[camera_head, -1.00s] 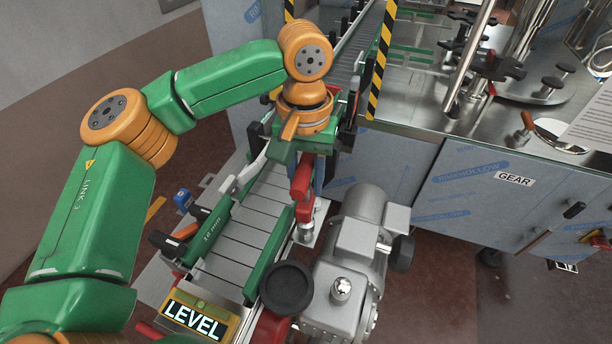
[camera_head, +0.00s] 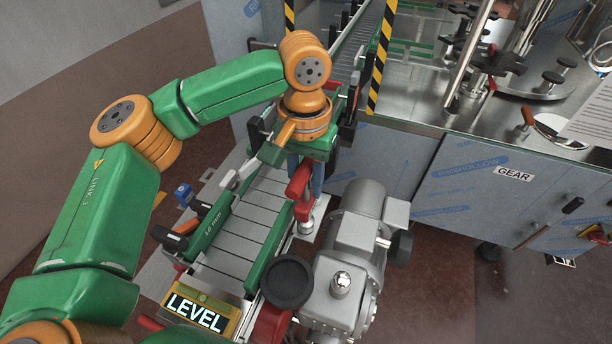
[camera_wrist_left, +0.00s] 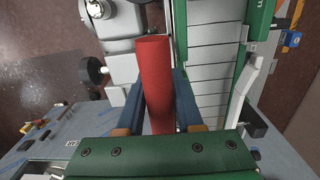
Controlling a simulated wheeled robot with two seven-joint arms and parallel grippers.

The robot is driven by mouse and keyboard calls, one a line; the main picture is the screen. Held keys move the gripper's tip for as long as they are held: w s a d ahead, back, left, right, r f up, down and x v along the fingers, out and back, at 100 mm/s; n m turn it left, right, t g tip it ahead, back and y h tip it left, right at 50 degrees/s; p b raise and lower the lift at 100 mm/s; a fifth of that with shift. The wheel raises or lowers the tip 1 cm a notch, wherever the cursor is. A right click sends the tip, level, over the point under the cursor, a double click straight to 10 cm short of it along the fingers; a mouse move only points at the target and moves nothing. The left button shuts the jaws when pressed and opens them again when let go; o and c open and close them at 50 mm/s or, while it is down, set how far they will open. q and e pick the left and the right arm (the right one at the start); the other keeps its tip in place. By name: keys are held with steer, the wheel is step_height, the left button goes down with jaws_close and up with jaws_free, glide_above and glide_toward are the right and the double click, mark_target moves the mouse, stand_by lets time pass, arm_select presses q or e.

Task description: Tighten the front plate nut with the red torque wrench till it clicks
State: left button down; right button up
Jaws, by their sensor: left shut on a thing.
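The red torque wrench (camera_head: 299,180) shows below my left wrist in the head view, partly hidden by the gripper. My left gripper (camera_head: 308,178) is shut on its red handle, which also shows in the left wrist view (camera_wrist_left: 154,75) as a red cylinder between two blue fingers. A metal part (camera_head: 307,222) shows below the handle, close to a pale plate (camera_head: 308,237) beside the conveyor. I cannot make out the nut or whether the wrench sits on it. My right gripper is not in view.
The slatted conveyor (camera_head: 237,232) with green rails lies left of the wrench. A grey motor (camera_head: 352,250) and a black round knob (camera_head: 287,281) stand close to the right and front. A steel cabinet (camera_head: 480,195) stands farther right. A LEVEL sign (camera_head: 195,313) is at the front.

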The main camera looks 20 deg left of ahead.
arm_select(q)
steer(key=shift+m, duration=0.8)
